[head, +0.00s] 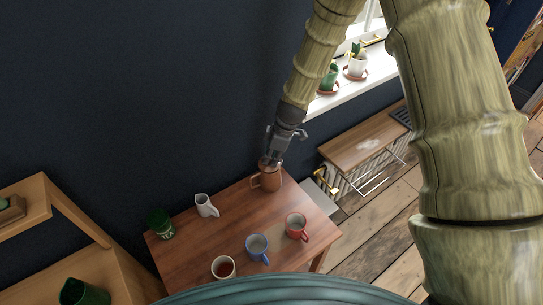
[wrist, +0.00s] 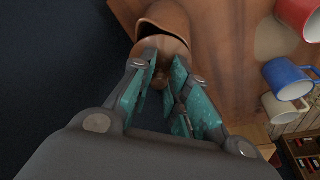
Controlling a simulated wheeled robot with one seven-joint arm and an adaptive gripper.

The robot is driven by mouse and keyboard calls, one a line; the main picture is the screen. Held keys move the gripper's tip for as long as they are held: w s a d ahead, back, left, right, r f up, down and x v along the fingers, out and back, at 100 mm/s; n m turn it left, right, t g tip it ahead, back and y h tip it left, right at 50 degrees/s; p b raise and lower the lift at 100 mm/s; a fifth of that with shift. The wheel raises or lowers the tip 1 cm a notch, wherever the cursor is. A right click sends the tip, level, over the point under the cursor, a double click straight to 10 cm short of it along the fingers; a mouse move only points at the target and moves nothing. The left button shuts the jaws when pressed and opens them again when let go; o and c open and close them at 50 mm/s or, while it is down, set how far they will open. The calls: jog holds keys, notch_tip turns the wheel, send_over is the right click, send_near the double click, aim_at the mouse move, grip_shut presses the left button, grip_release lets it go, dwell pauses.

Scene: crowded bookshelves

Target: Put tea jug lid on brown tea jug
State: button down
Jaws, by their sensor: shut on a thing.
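The brown tea jug (head: 268,181) stands upright near the back corner of the wooden table, its handle to the left. My gripper (head: 273,158) points down right above it. In the wrist view, my gripper (wrist: 161,76) is shut on the knob of the brown lid (wrist: 174,47). The lid is at the mouth of the jug (wrist: 172,14). A dark gap shows between the lid and the jug's rim, so the lid looks off-centre or raised; I cannot tell whether they touch. The fingers hide most of the knob.
On the table (head: 227,232) stand a white pitcher (head: 206,206), a green jar (head: 160,223), a red mug (head: 296,228), a blue mug (head: 258,248) and a white cup (head: 223,268). A dark wall is close behind the jug. A wooden bench (head: 362,140) stands to the right.

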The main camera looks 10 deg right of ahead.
jog(key=shift+f, duration=0.2)
jog(key=c, duration=1.4)
grip_release()
jog(key=shift+r, duration=0.2)
jog(key=shift+r, duration=0.5)
jog(key=b+v, duration=0.3)
jog(key=v, duration=0.8)
jog(key=shift+s+d+r, duration=0.1)
jog(key=shift+r, duration=0.25)
